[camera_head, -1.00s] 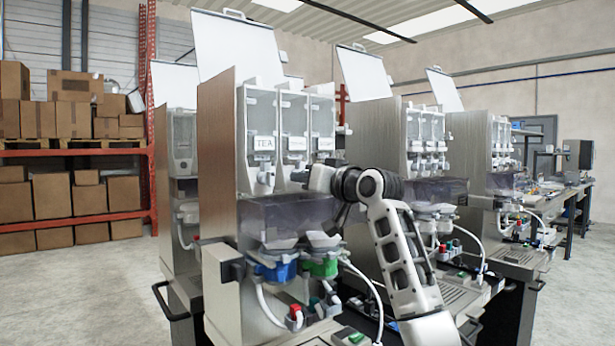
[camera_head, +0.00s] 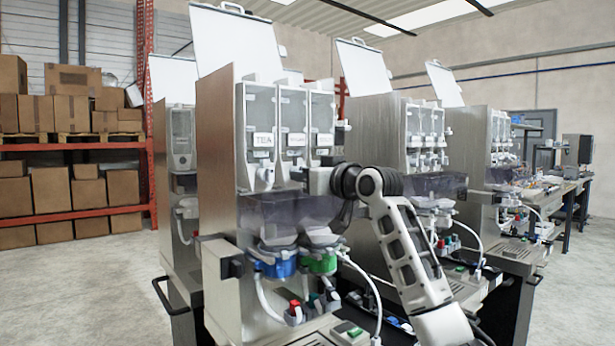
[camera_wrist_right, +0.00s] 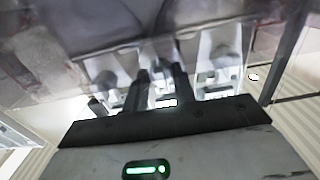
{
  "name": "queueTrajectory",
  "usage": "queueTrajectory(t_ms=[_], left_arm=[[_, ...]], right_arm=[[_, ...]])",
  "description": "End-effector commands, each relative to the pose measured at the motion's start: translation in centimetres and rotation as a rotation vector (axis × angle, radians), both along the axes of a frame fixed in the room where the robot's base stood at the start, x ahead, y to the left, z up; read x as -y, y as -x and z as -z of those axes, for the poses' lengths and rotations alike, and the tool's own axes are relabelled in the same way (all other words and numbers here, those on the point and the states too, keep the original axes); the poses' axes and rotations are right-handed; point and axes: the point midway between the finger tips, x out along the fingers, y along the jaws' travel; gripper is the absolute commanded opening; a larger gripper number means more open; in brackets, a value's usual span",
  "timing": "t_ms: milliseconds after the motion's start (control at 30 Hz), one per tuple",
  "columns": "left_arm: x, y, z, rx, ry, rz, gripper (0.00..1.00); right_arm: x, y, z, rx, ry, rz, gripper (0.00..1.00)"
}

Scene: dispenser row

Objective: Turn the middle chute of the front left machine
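The front left machine (camera_head: 219,150) has three clear canisters side by side, the left one labelled TEA. Its middle chute (camera_head: 297,174) is a pale spout below the middle canister, partly hidden by my right gripper. My right gripper (camera_head: 304,177) reaches in from the right at chute height, its fingertips at the middle chute. In the right wrist view two dark fingers (camera_wrist_right: 162,88) stand a narrow gap apart with something pale between or behind them. I cannot tell whether they touch it. The left chute (camera_head: 262,178) hangs free. My left gripper is out of view.
A smoky clear housing (camera_head: 282,216) sits just below the chutes, above a blue funnel (camera_head: 277,266) and a green one (camera_head: 320,263). More machines (camera_head: 385,140) stand to the right and behind. A shelf with boxes (camera_head: 75,118) stands at far left. The floor at left is clear.

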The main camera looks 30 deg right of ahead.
Motion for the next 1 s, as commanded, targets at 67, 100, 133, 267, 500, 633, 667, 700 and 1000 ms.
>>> queueTrajectory(t_ms=[67, 100, 133, 267, 500, 633, 667, 700, 1000], left_arm=[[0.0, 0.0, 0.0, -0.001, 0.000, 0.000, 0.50], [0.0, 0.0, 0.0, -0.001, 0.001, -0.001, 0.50], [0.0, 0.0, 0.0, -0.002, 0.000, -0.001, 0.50], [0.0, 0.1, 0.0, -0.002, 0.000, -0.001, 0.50], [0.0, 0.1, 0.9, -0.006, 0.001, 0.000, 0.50], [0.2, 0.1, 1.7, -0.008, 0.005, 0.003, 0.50], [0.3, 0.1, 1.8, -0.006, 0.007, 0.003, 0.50], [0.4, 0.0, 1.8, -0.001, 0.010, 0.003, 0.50], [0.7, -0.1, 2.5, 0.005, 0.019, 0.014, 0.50]], right_arm=[[0.0, 0.0, -0.1, 0.003, -0.001, 0.000, 0.33], [0.0, 0.0, -0.1, 0.003, -0.001, 0.000, 0.33], [0.0, 0.0, -0.1, 0.003, -0.001, 0.000, 0.33], [0.0, 0.0, -0.1, 0.002, -0.001, 0.000, 0.33], [0.2, 1.8, 0.2, 0.003, 0.001, 0.001, 0.33], [0.5, 4.6, 0.3, 0.004, 0.004, 0.003, 0.33], [0.5, 5.3, 0.4, 0.004, 0.005, 0.003, 0.33], [0.6, 6.4, 0.4, 0.003, 0.005, 0.003, 0.33], [1.0, 13.1, 0.2, 0.004, 0.004, 0.002, 0.33]])
